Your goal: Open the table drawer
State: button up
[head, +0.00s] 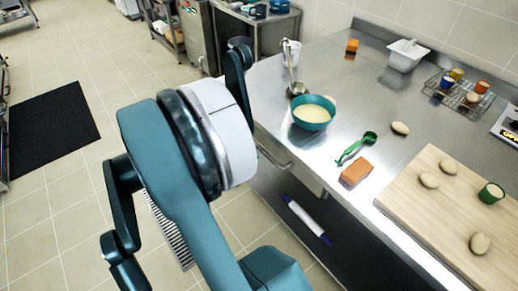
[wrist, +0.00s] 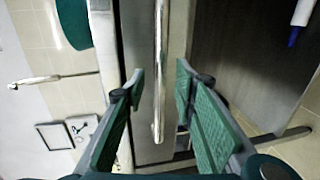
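The table drawer (head: 293,166) is a metal front under the steel tabletop, with a bar handle (head: 272,158) on it. No gap at the drawer is clear to see, and my arm hides its left part in the head view. In the wrist view the handle (wrist: 159,70) runs as a long bar down the middle, in front of the grey drawer front (wrist: 139,45). My gripper (wrist: 160,78) is open, with one green-padded finger on each side of the bar. Neither pad visibly touches it. How far the bar reaches in between the pads is unclear.
The tabletop (head: 375,110) holds a teal bowl (head: 311,117), a green scoop (head: 357,148), an orange block (head: 357,173) and a wooden board (head: 445,205). A rolling pin (head: 307,220) lies on the shelf below. Tiled floor lies free to the left, with a black mat (head: 47,131).

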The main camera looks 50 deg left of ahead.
jog(key=shift+w+f+b, duration=0.25)
jog(key=shift+w, duration=0.9)
jog(key=shift+w+f+b, duration=0.2)
jog(key=shift+w, duration=0.9)
grip_shut()
